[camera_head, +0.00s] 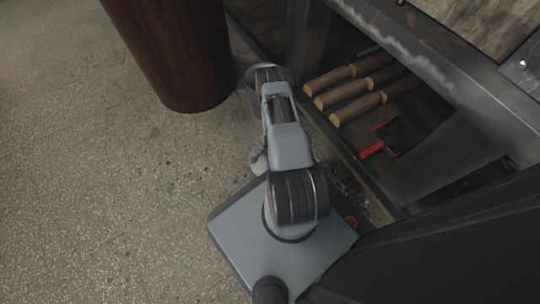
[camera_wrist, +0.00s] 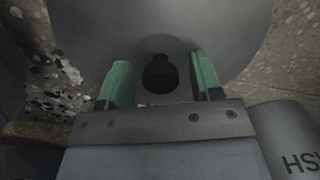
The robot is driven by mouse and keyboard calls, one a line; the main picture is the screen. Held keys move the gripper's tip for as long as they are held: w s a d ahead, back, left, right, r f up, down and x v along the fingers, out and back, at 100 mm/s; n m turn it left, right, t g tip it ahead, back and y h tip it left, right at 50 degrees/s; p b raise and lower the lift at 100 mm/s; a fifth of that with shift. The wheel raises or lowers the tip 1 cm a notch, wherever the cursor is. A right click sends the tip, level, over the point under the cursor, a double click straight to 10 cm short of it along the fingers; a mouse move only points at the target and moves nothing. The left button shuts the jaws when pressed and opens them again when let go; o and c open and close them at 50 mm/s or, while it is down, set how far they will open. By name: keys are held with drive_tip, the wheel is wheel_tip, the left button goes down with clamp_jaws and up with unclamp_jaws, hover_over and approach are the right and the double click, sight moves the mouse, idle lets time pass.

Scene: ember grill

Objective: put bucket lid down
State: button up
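The bucket lid (camera_wrist: 230,35) is a grey round disc that fills the upper middle of the wrist view. A dark round knob (camera_wrist: 160,73) stands at its middle. My gripper (camera_wrist: 160,60) has two green fingers, one on each side of the knob, with visible gaps between them and the knob. It looks open and holds nothing. What the lid rests on cannot be told in the wrist view. In the head view my arm hides the gripper; a grey rounded edge (camera_head: 252,82) shows behind the arm's far end, perhaps the lid or bucket.
A dark reddish-brown round column (camera_head: 180,60) stands at the upper left. A shelf unit on the right holds wooden logs (camera_head: 345,92) and a red-handled tool (camera_head: 372,150). Speckled floor (camera_head: 90,200) is clear on the left.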

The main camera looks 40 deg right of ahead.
drive_tip(key=w+a+r+n+p, duration=0.2)
drive_tip(key=r, duration=1.1)
drive_tip(key=w+a+r+n+t+p, duration=0.1)
drive_tip(key=w+a+r+n+p, duration=0.15)
drive_tip(key=r, duration=0.95)
drive_tip(key=w+a+r+n+p, duration=0.1)
drive_tip(key=w+a+r+n, duration=0.15)
drive_tip(key=r, duration=1.05)
drive_tip(key=s+a+r+n, duration=0.4)
drive_tip(key=s+a+r, duration=0.1)
drive_tip(key=r, duration=0.5)
drive_tip(key=s+a+r+n+t, duration=0.1)
drive_tip(key=s+a+r+n, duration=0.3)
drive_tip(key=s+a+r, duration=0.2)
wheel_tip(320, 180, up, 4)
drive_tip(key=s, duration=0.2)
drive_tip(key=shift+s+t, duration=0.3)
drive_tip(key=shift+a+r, duration=0.1)
drive_tip(key=shift+r, duration=0.05)
